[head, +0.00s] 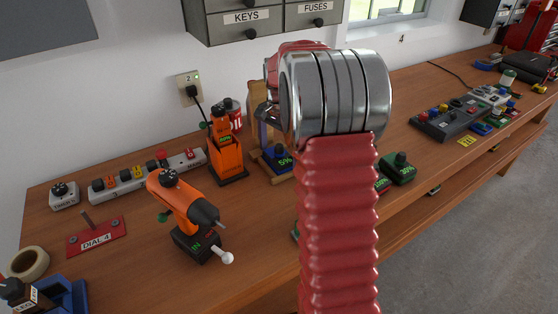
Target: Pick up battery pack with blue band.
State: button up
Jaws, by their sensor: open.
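A dark pack with blue on it and a "5%" readout (278,157) sits on the bench just left of my arm, at the foot of a wooden stand. Part of it may be hidden, and I cannot tell whether the blue is a band. A dark green pack with a "30%" readout (398,168) sits right of my arm. Another pack with a green readout (383,184) is partly covered by the arm. My red-sleeved arm with its silver joint fills the middle of the head view, and my gripper is hidden behind it.
An orange drill (186,208) stands at the front left, with an orange charger-like unit (226,152) behind it. A power strip (145,177), a red "DIAL 4" plate (96,238), a tape roll (28,263) and a control box (450,118) also occupy the wooden bench.

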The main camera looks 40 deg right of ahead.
jog(key=shift+f, duration=0.1)
jog(key=shift+c, duration=0.3)
jog(key=c, duration=1.2)
